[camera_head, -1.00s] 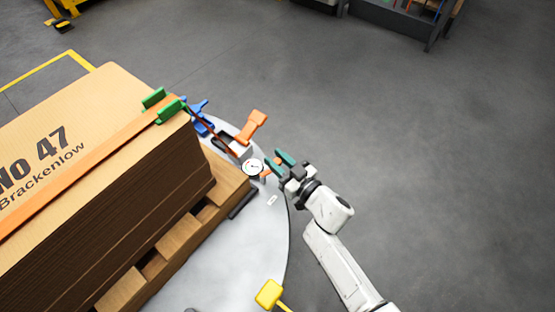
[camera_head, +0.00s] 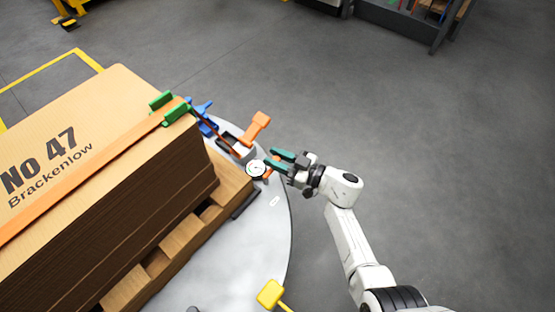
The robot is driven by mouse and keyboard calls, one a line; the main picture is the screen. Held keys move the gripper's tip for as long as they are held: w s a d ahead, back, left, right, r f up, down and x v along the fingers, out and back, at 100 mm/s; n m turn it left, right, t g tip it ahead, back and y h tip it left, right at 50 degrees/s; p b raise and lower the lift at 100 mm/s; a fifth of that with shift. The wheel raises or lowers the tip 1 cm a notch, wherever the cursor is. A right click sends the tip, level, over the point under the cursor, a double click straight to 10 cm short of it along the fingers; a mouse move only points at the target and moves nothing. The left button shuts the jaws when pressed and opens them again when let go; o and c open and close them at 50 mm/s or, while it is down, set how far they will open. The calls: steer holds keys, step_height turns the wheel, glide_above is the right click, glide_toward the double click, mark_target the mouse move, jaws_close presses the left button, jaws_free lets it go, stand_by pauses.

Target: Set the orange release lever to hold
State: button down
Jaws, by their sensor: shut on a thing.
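A small orange lever (camera_head: 268,174) shows beside a round white dial gauge (camera_head: 256,168) on the grey round platform. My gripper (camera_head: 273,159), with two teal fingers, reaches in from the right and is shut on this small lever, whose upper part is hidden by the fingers. A larger orange handle (camera_head: 257,128) stands up behind the gauge on a white and dark block (camera_head: 241,149), clear of my gripper. Any hold marking is too small to read.
A strapped cardboard stack (camera_head: 135,155) on a wooden pallet (camera_head: 181,236) fills the left. Green corner pieces (camera_head: 173,110) and a blue part (camera_head: 204,117) are at its far corner. A yellow knob (camera_head: 270,293) stands at the front. The floor to the right is clear.

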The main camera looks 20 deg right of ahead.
steer(key=c, duration=1)
jaws_free()
steer(key=shift+o, duration=0.2)
steer(key=p+v, duration=0.2)
steer(key=v, duration=0.8)
steer(key=shift+s+d, duration=0.25)
